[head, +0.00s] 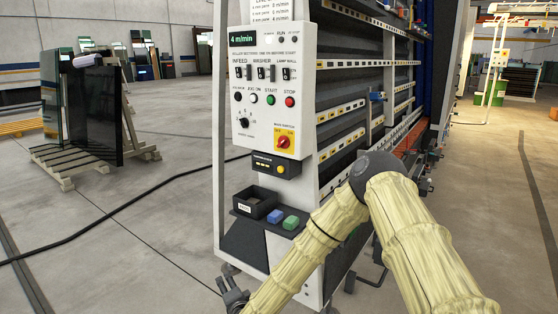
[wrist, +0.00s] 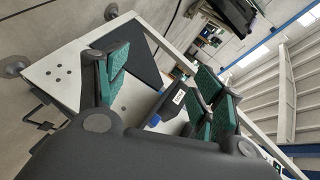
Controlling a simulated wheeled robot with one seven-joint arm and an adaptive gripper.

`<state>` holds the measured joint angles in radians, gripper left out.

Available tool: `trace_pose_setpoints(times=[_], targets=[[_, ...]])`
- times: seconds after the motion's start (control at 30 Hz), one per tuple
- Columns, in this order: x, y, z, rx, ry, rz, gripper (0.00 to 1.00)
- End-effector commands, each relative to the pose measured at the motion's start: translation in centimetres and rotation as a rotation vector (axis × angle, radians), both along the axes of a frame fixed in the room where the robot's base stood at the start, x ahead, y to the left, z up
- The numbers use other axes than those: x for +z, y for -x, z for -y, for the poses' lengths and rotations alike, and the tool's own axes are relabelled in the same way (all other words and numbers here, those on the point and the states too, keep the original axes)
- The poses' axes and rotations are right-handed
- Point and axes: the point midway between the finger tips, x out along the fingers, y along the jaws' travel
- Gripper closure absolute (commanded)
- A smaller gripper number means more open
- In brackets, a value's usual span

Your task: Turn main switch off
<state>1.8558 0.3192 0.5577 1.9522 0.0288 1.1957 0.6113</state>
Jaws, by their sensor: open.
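The main switch (head: 284,141) is a red rotary knob on a yellow plate. It sits at the lower right of the white control panel (head: 246,100) in the head view. My gripper (head: 235,296) is low at the bottom of the head view, below and left of the switch and well apart from it. In the wrist view my gripper (wrist: 160,100) has its green-padded fingers spread wide, with nothing held between them. The main switch cannot be made out in the wrist view.
Below the panel are a black-and-yellow device (head: 276,165), a black bin (head: 254,202), and a blue block (head: 275,216) and green block (head: 291,222) on a shelf. The bin also shows in the wrist view (wrist: 174,104). A glass rack (head: 92,115) stands left; open floor lies between.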

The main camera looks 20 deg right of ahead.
Motion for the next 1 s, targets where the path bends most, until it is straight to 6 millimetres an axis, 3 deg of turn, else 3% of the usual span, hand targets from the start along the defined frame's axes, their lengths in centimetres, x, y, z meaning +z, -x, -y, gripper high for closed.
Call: trace_pose_setpoints(times=[0.03,0.2,0.3,0.4,0.5,0.6,0.7,1.0], targets=[[2.7,-3.7,0.7,-0.077,-0.084,0.086,0.32],[15.1,-12.9,5.2,-0.329,-0.390,0.374,0.32],[22.0,-16.2,9.2,-0.454,-0.560,0.530,0.32],[27.7,-17.9,13.0,-0.553,-0.701,0.662,0.32],[31.6,-18.6,16.2,-0.623,-0.801,0.759,0.32],[33.9,-18.8,18.1,-0.661,-0.861,0.817,0.32],[35.0,-19.0,19.1,-0.679,-0.887,0.843,0.32],[36.2,-21.7,21.0,-0.680,-0.889,0.846,0.32]])
